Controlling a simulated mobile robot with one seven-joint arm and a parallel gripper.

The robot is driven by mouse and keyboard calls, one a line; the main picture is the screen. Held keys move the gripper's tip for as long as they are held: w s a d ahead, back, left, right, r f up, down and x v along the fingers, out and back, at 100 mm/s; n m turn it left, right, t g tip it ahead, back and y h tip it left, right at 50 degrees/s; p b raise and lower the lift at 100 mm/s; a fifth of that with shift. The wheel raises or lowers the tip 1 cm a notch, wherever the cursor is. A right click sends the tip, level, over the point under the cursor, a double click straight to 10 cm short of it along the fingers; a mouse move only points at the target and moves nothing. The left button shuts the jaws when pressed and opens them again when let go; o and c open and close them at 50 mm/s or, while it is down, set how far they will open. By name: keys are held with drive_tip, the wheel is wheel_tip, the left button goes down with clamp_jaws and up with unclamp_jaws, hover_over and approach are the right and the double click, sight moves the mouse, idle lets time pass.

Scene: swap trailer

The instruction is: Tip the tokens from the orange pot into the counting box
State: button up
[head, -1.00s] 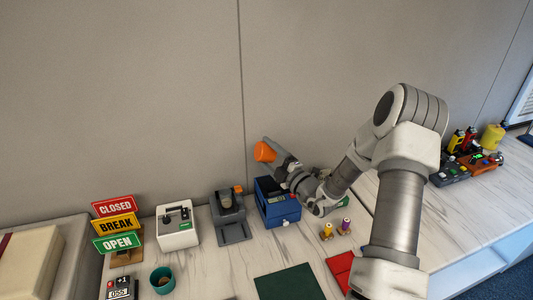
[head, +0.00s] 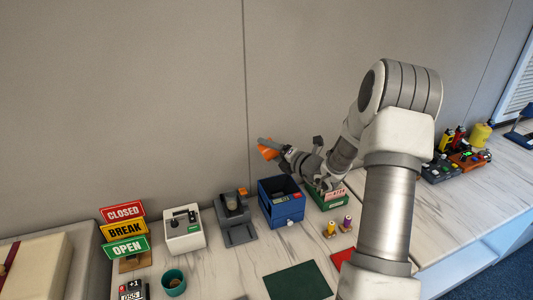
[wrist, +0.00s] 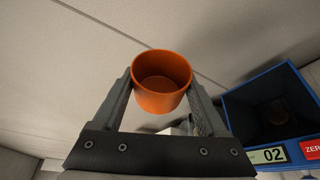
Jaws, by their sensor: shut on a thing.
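My gripper (wrist: 160,88) is shut on the orange pot (wrist: 161,100), one finger on each side. The pot's open mouth faces the wrist camera and its visible inside looks bare. In the head view the pot (head: 267,153) is held in the air, partly hidden by my gripper (head: 266,146). The blue counting box (head: 283,212) stands on the counter below and slightly right of it. In the wrist view the counting box (wrist: 262,87) is at the right, open, with a display reading 02. A dim brownish shape lies on its floor.
A grey device (head: 238,232) and a white box (head: 184,239) stand left of the counting box. A green box (head: 327,200) is close on its right, near small yellow and purple pegs. A teal pot (head: 173,289) and a dark green mat (head: 295,283) are in front.

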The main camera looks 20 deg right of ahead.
drive_tip(key=n+h+b, duration=0.1)
drive_tip(key=b, duration=0.1)
drive_tip(key=n+b, duration=0.2)
drive_tip(key=a+n+g+h+b, duration=0.1)
drive_tip(key=n, duration=0.1)
drive_tip(key=shift+a+r+h+b, duration=0.1)
drive_tip(key=shift+r+h+b, duration=0.2)
drive_tip(key=shift+b, duration=0.1)
drive_tip(key=n+h+b, duration=0.1)
drive_tip(key=b, duration=0.3)
drive_tip(key=a+n+h+b, duration=0.1)
drive_tip(key=n+b, duration=0.1)
drive_tip(key=b, duration=0.2)
drive_tip(key=shift+r, duration=0.15)
drive_tip(key=shift+a+r+n+h+b, duration=0.1)
drive_tip(key=shift+r+n+h+b, duration=0.3)
drive_tip(key=shift+b, duration=0.65)
drive_tip(key=shift+f, duration=0.1)
